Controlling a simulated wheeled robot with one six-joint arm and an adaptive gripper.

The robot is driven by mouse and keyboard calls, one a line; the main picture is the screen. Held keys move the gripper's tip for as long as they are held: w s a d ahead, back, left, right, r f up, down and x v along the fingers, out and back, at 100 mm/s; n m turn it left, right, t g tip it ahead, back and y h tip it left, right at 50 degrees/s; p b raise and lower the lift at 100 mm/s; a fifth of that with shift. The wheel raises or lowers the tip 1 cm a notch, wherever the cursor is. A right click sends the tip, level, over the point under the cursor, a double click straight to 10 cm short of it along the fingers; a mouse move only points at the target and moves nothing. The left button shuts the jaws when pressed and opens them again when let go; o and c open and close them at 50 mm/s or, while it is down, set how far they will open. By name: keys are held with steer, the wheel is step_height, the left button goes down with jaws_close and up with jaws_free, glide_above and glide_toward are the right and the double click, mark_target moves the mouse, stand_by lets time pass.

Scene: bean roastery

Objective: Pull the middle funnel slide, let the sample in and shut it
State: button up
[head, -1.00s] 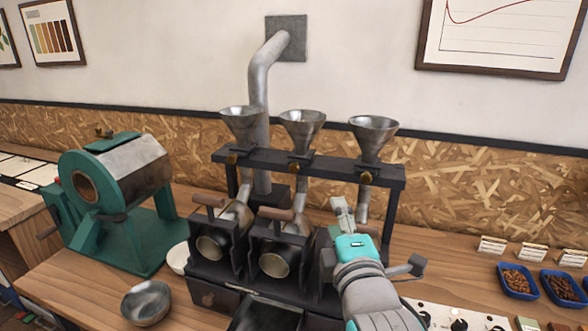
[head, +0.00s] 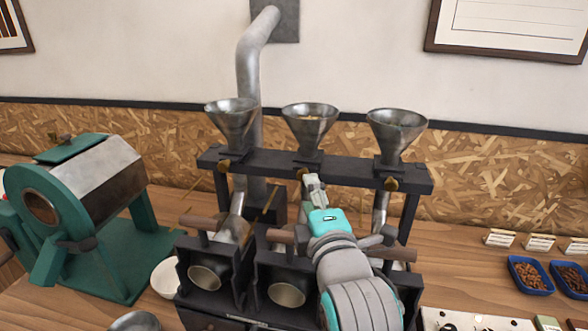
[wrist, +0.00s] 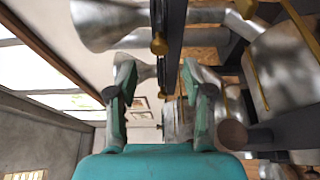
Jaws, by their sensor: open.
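The middle funnel (head: 310,122) is a metal cone on the dark rail (head: 345,171) of the roaster. Its brass slide knob (head: 302,172) shows at the front of the rail below it. My gripper (head: 314,182) is open, with its fingertips just below and slightly right of that knob; I cannot tell whether they touch it. In the wrist view my gripper (wrist: 158,88) has its two fingers apart with nothing held between them. The tube under the middle funnel is mostly hidden behind my gripper. I cannot tell what the funnel contains.
The left funnel (head: 232,120) and right funnel (head: 396,130) stand close on either side. Wooden handles, such as the left one (head: 198,223), project above the drums below. A green roaster (head: 85,215) stands left. Blue bean trays (head: 529,276) lie right.

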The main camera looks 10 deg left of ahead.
mark_target(307, 164)
steer(key=shift+x, duration=3.75)
jaws_close()
